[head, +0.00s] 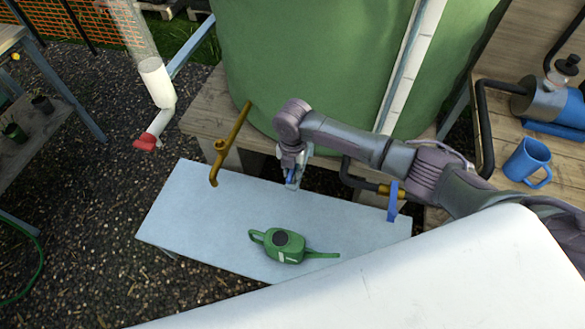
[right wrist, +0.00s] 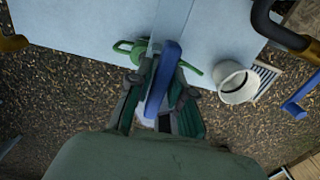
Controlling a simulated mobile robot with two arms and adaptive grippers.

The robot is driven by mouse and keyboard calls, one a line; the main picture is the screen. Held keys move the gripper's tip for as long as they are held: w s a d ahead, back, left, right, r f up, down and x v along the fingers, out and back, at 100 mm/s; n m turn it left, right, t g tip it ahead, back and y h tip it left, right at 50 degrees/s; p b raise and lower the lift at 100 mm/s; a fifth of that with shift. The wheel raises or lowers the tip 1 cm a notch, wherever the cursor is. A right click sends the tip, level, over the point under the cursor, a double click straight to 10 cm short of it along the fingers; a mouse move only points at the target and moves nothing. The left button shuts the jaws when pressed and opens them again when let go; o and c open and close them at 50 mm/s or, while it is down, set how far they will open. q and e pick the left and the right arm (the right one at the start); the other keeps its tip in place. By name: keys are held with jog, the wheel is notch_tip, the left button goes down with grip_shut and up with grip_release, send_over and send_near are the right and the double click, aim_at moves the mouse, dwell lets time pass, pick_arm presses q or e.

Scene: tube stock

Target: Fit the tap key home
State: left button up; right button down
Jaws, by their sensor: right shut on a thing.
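The tap key looks like a blue bar (right wrist: 163,80); my right gripper (right wrist: 160,103) is shut on it. In the head view this gripper (head: 292,180) hangs above the pale bench, right of the brass tap, with a little blue showing at its fingers. The brass tap (head: 219,150) sticks out from the green tank (head: 290,60) with a small stub on top; its edge also shows in the right wrist view (right wrist: 12,43). Key and tap are apart. A second tap with a blue lever (head: 392,201) is right of the gripper. My left gripper is not in view.
A green watering can (head: 285,245) stands on the pale bench (head: 195,205). A white pipe with a red end (head: 155,85) is at the left. A blue mug (head: 527,160) and a pump (head: 550,95) are at the right. A white pot (right wrist: 237,84) shows in the wrist view.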

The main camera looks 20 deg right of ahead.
jog(key=shift+f+b, duration=0.45)
jog(key=shift+f, duration=0.25)
dwell(0.4)
dwell(1.0)
jog(key=c, duration=1)
grip_release()
jog(key=shift+r, duration=0.1)
notch_tip(320, 180, up, 12)
jog(key=shift+f, duration=0.1)
